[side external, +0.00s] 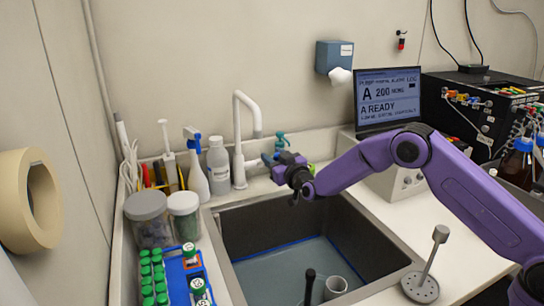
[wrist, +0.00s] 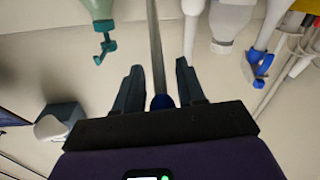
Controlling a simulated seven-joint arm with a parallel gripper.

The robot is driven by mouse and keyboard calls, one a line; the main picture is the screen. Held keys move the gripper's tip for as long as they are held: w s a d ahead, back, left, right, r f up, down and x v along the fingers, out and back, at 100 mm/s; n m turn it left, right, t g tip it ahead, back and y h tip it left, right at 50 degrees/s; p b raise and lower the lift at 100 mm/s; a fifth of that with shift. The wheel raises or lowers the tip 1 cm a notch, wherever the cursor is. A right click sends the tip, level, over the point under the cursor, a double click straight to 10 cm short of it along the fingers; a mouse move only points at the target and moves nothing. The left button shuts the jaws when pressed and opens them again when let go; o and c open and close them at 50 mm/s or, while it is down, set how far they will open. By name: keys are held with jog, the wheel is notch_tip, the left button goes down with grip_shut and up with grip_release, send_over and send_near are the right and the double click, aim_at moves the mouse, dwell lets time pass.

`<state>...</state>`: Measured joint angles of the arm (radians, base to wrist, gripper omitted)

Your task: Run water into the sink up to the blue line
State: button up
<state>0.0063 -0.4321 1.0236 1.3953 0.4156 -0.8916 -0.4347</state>
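The sink (side external: 372,233) is a dark basin with a grey rim. A blue line (side external: 280,248) runs along its inner wall, just above a flat grey-blue surface (side external: 275,275); I cannot tell whether this is water or bare floor. The white tap (side external: 237,130) stands behind the sink, and no stream shows below its spout. My gripper (side external: 268,160) is beside the tap, above the sink's back edge. In the wrist view my gripper (wrist: 158,88) is open. A blue knob (wrist: 162,102) on a grey rod (wrist: 155,45) shows between the fingers; contact cannot be told.
A teal-topped bottle (side external: 281,143) stands close behind my gripper. A white bottle (side external: 218,165) and spray bottle (side external: 197,175) stand left of the tap. A grey stand (side external: 421,287) is at right.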

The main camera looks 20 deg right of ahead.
jog(key=shift+w+a, duration=0.1)
jog(key=shift+w, duration=0.5)
grip_shut()
jog(key=shift+s+f+t+y, duration=0.15)
jog(key=shift+s+f+t, duration=0.25)
jog(key=shift+f+t, duration=0.35)
jog(key=shift+s+f+t+y, duration=0.1)
jog(key=shift+s+f+t, duration=0.35)
jog(key=shift+f, duration=0.45)
jog(key=shift+s+f+t+y, duration=0.15)
jog(key=shift+s+f+t, duration=0.2)
jog(key=shift+f+t, duration=0.4)
grip_release()
